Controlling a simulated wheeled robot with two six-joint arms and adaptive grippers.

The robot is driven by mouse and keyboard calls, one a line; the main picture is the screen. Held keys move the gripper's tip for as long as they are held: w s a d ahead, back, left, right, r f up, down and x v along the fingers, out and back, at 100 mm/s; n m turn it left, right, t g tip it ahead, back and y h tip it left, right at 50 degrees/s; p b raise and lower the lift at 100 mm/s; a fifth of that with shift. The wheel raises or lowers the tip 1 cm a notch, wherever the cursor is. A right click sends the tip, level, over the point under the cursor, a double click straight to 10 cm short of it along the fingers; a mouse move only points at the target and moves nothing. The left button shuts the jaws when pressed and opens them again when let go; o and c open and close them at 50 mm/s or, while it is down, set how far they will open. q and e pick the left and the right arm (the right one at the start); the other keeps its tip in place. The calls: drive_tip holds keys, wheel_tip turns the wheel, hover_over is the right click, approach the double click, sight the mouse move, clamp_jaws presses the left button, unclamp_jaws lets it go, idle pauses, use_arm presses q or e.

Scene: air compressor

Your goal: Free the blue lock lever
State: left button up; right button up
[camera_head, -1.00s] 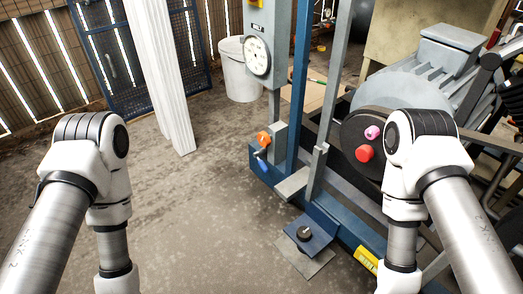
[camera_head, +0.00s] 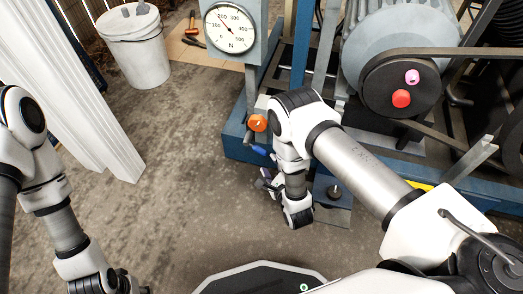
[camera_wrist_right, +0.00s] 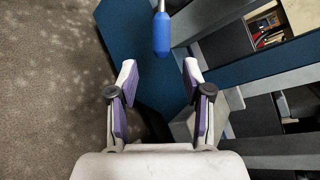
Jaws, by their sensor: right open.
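The blue lock lever (camera_head: 259,150) sticks out below an orange knob (camera_head: 257,123) on the blue frame of the compressor. In the right wrist view its rounded blue grip (camera_wrist_right: 162,34) hangs on a thin metal rod, ahead of the fingertips. My right gripper (camera_head: 265,183) is just below the lever in the head view. In the wrist view its two purple-padded fingers (camera_wrist_right: 160,72) are spread apart with nothing between them, and the lever is apart from them. My left gripper (camera_head: 136,288) is at the bottom left edge, mostly cut off.
The gauge (camera_head: 230,28) stands above the lever. A belt wheel (camera_head: 400,84) with red and pink knobs is at the right. A white bucket (camera_head: 136,48) stands behind.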

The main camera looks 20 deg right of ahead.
sight(263, 154)
drive_tip(key=shift+w+a, duration=0.15)
drive_tip(key=shift+w, duration=0.25)
drive_tip(key=b+x, duration=0.4)
drive_tip(key=x, duration=0.3)
drive_tip(key=shift+w, duration=0.1)
drive_tip(key=shift+r, duration=0.1)
clamp_jaws()
